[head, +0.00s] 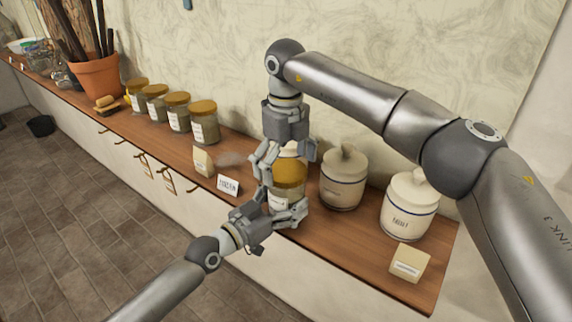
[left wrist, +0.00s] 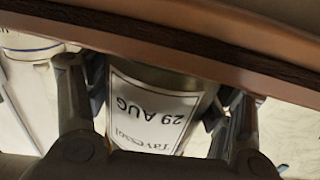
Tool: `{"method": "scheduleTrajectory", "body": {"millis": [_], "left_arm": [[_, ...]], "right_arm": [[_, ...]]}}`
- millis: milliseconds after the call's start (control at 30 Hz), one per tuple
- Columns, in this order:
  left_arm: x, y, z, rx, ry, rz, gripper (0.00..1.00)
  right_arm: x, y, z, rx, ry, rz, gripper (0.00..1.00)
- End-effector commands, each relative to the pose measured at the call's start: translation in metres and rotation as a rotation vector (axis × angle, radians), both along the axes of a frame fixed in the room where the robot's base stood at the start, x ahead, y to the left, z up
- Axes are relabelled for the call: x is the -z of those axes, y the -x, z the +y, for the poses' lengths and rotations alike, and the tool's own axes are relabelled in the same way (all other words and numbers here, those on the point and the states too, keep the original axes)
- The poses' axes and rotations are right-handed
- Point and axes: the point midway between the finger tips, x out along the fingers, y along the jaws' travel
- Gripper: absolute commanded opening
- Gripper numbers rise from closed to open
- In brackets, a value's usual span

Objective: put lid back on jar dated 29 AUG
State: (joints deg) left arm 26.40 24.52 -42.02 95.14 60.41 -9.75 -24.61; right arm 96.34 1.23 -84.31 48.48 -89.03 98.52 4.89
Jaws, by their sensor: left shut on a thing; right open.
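The jar dated 29 AUG (left wrist: 150,105) fills the middle of the left wrist view, upside down there, with its white label facing the camera. In the head view the jar (head: 283,199) stands near the counter's front edge, partly hidden by my grippers. My left gripper (head: 280,208) is shut on the jar's body from the front, one finger on each side. An orange-gold lid (head: 289,172) shows at the jar's top and appears to rest on it; whether it is fully seated I cannot tell. My right gripper (head: 286,164) points down from above, open, its fingers around the lid.
Several gold-lidded jars (head: 204,122) stand to the left along the wooden counter (head: 345,235). Cream canisters (head: 344,182) stand close on the right, one just behind the jar.

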Motion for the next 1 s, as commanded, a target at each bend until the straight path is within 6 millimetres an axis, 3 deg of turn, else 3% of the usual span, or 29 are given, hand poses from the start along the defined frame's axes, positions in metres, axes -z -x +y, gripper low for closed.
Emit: {"method": "scheduleTrajectory", "body": {"millis": [267,667,1000], "left_arm": [[0.000,0.000,0.000,0.000,0.001,0.001,0.08],[0.000,0.000,0.000,0.000,0.001,0.001,0.08],[0.000,0.000,0.000,0.000,0.001,0.001,0.08]], "right_arm": [[-0.012,-0.001,0.000,0.001,0.000,-0.003,1.00],[-0.095,-0.001,0.001,0.001,-0.001,-0.004,1.00],[-0.119,0.000,0.000,-0.001,0.000,0.000,1.00]]}}
